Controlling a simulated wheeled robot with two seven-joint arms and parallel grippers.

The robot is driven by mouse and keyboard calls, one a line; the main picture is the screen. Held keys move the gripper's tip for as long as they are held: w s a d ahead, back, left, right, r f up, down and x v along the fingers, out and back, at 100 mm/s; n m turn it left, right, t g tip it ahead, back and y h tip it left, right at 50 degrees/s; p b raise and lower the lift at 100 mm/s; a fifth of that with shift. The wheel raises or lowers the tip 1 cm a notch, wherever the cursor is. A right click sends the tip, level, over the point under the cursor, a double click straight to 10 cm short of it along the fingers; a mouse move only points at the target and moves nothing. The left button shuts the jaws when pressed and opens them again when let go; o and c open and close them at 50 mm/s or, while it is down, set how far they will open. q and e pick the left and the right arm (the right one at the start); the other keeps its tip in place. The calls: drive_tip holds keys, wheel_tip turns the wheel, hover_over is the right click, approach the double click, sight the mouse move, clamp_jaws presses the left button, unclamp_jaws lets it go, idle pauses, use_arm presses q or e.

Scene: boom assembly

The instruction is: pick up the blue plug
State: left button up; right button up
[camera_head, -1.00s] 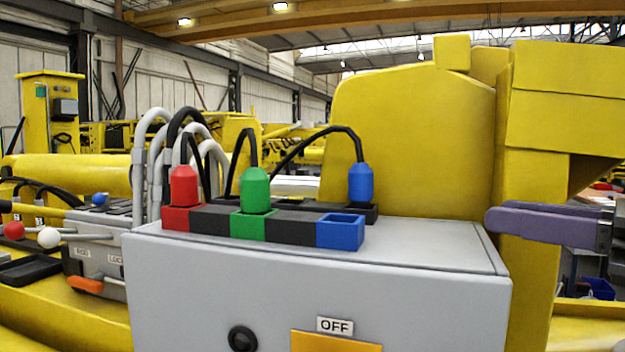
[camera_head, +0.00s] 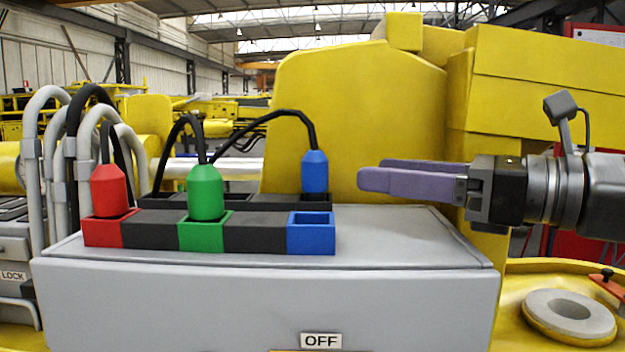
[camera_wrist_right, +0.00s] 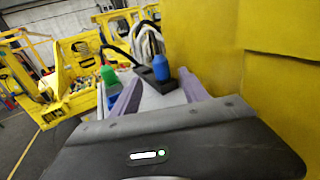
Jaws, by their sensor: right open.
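The blue plug (camera_head: 314,172) stands upright in a black socket holder (camera_head: 318,203) at the back of the grey box, with a black cable arching left from its top. My right gripper (camera_head: 362,180) comes in from the right, to the right of the plug and apart from it, with purple fingers. In the right wrist view the blue plug (camera_wrist_right: 161,68) shows ahead, between the directions of the two open fingers (camera_wrist_right: 158,92) and nearer the right one. The empty blue socket (camera_head: 311,234) sits in the front row. My left gripper is not in view.
A red plug (camera_head: 108,188) and a green plug (camera_head: 205,190) stand in their matching front sockets. The grey box top (camera_head: 400,240) is clear on the right. A large yellow panel (camera_head: 365,110) rises behind the box. Grey conduits (camera_head: 50,150) stand at left.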

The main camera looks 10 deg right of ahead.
sight(327, 166)
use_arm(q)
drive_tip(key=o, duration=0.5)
use_arm(e)
drive_tip(key=shift+o, duration=0.2)
drive_tip(key=shift+x, duration=1.2)
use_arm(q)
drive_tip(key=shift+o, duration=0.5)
use_arm(e)
drive_tip(key=shift+w, duration=0.1)
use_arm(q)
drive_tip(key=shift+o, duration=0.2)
use_arm(e)
drive_tip(key=x, duration=0.5)
drive_tip(key=shift+w+r, duration=0.1)
drive_tip(key=shift+w, duration=0.05)
drive_tip(key=shift+c, duration=0.5)
